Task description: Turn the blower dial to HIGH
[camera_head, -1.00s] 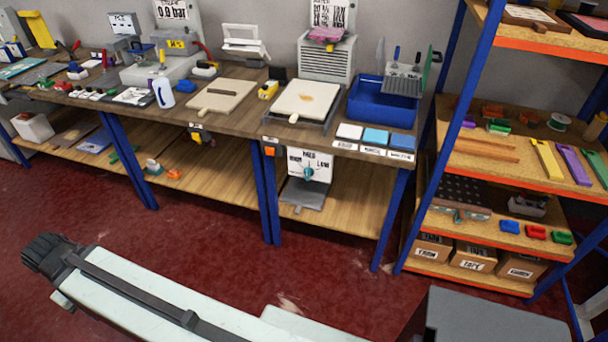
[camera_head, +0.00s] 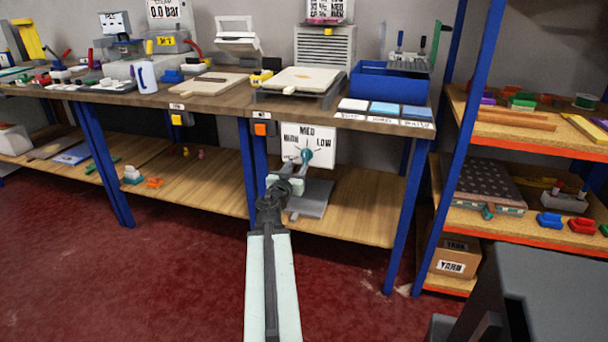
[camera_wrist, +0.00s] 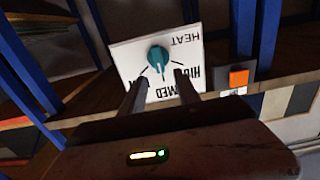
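The dial is a teal knob (camera_head: 307,156) on a white panel (camera_head: 322,133) under the bench, with HIGH at left, MED at top and LOW at right. The wrist view shows the knob (camera_wrist: 158,57) with the panel upside down and a HEAT label. My gripper (camera_wrist: 160,77) is open, its two dark fingers apart with the knob just beyond their tips. In the head view my gripper (camera_head: 296,168) is in front of the panel, slightly below and left of the knob.
An orange button box (camera_head: 263,129) is left of the panel, beside a blue bench leg (camera_head: 251,165). A grey pedal-like plate (camera_head: 312,199) lies on the lower shelf below. A shelving rack (camera_head: 462,130) stands to the right. The red floor in front is clear.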

